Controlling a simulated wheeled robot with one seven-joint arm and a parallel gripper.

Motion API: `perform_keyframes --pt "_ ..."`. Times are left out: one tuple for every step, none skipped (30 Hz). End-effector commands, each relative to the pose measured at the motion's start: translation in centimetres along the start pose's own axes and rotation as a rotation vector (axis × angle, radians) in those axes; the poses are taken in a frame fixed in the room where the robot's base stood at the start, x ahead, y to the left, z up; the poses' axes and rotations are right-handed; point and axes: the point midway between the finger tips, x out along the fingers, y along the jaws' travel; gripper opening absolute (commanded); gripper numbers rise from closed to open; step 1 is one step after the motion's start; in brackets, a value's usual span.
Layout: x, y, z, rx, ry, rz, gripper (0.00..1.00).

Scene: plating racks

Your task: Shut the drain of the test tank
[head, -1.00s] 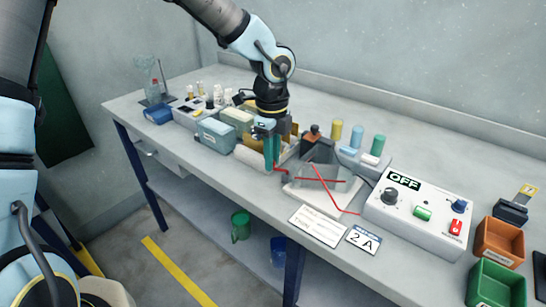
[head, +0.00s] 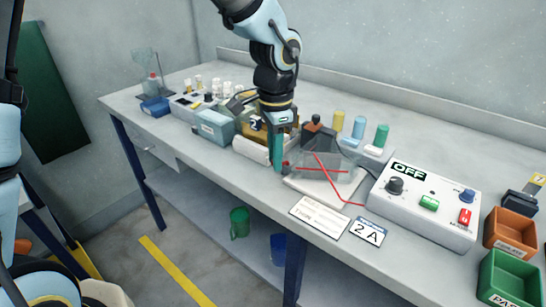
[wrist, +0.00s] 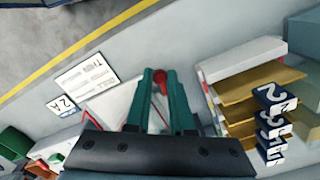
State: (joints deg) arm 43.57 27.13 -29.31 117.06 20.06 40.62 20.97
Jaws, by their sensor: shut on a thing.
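The test tank (head: 338,172) is a clear box on a white base (head: 325,189) on the bench, with red lines across it. A red drain handle (wrist: 158,76) is at its left side, mostly hidden by my fingers; a bit of red also shows in the head view (head: 285,163). My gripper (head: 278,166) points down at the tank's left end. In the wrist view its teal fingers (wrist: 159,84) are shut on the red handle. I cannot tell whether the drain is open or shut.
A white roll (head: 250,149) and a rack with numbered tags (wrist: 270,110) stand close beside my gripper. The control box (head: 425,205) reads OFF. Printed cards (head: 320,215) lie at the bench's front edge. Orange (head: 511,233) and green (head: 508,278) bins stand at right.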

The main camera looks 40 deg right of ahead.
Motion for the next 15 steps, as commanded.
perform_keyframes --pt "0.12 0.14 -0.12 -0.031 0.002 -0.002 0.0" --pt "0.11 0.2 -0.15 -0.052 0.002 -0.002 0.0" --pt "0.09 0.3 -0.2 -0.077 0.002 -0.002 0.0" --pt "0.08 0.37 -0.23 -0.096 0.002 -0.002 0.0" --pt "0.07 0.42 -0.26 -0.113 0.002 -0.002 0.0" --pt "0.06 0.47 -0.28 -0.134 0.002 -0.002 0.0" --pt "0.06 0.52 -0.3 -0.148 0.002 -0.002 0.0" --pt "0.05 0.57 -0.33 -0.162 0.002 -0.002 0.0" --pt "0.05 0.64 -0.36 -0.177 0.002 -0.001 0.0" --pt "0.05 0.68 -0.38 -0.188 0.002 -0.001 0.0" --pt "0.04 0.71 -0.39 -0.199 0.002 -0.001 0.0" --pt "0.03 0.74 -0.4 -0.21 0.002 -0.001 0.0" --pt "0.02 0.76 -0.41 -0.217 0.002 -0.001 0.0" --pt "0.01 0.77 -0.42 -0.224 0.002 -0.001 0.0" --pt "0.0 0.78 -0.42 -0.231 0.001 -0.001 0.0"
